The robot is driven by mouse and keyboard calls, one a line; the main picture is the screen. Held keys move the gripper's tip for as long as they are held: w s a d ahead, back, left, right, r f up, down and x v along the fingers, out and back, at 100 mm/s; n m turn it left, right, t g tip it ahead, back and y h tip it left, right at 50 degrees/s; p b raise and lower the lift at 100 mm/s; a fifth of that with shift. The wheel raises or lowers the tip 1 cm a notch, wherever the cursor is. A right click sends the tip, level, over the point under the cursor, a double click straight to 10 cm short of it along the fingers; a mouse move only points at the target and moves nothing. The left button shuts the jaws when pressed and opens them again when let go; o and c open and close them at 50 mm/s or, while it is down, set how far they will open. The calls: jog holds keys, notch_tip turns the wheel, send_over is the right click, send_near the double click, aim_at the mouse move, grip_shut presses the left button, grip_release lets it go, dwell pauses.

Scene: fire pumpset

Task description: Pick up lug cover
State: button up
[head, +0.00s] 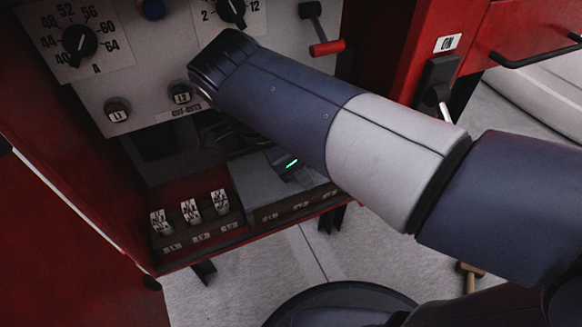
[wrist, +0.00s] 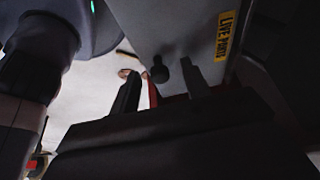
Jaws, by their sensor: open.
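The lug cover (head: 250,187) is a grey box-like panel low in the red cabinet, partly hidden behind my arm in the head view. In the wrist view the grey cover (wrist: 185,25) fills the upper middle, with a yellow "LIVE PARTS" label (wrist: 227,35) and a small dark knob (wrist: 159,70). My gripper (wrist: 162,72) is open, with one dark finger on each side of the knob in the picture. I cannot tell whether either finger touches it. In the head view my arm hides the fingers.
Several white-marked terminals (head: 190,210) stand on the ledge left of the cover. Above is the grey control panel (head: 140,90) with dials and a red-handled lever (head: 327,48). The cabinet's red left wall (head: 60,150) is close by. Pale floor (head: 240,270) lies below.

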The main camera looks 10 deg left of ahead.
jog(key=shift+c, duration=0.3)
grip_shut()
jog(key=shift+r, duration=0.15)
